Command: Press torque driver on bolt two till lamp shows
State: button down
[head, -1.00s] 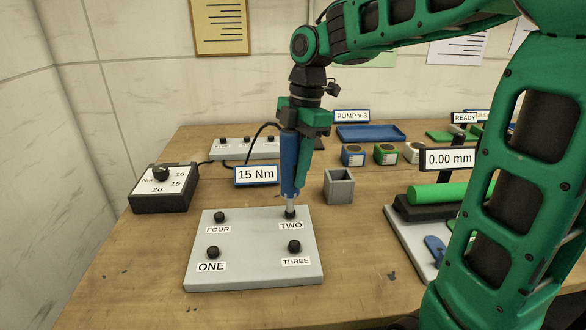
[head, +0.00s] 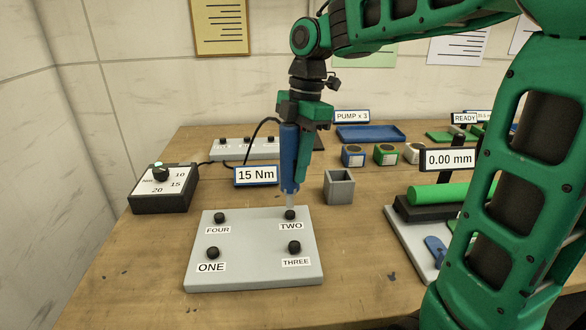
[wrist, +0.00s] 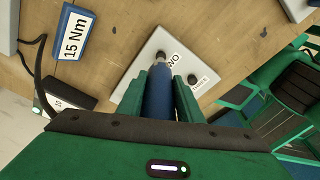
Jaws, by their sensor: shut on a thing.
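My gripper (head: 297,168) is shut on the blue torque driver (head: 289,150), which is upright with its pale tip just above bolt two (head: 290,214). Whether the tip still touches the bolt is hard to tell. The wrist view shows the driver (wrist: 159,95) between the two green fingers, pointing at the bolt by the TWO label. The bolt stands on a grey plate (head: 250,275) with bolts ONE, THREE and FOUR. On the black dial box (head: 165,200) at the left, a small lamp (head: 158,164) glows pale green.
A 15 Nm sign (head: 255,175) stands behind the plate. A fixture with a green roller (head: 450,192) is further right. A dark cable runs behind the driver. The table's front left is clear.

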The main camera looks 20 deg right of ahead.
aim_at(294, 144)
jog(key=shift+r, duration=2.3)
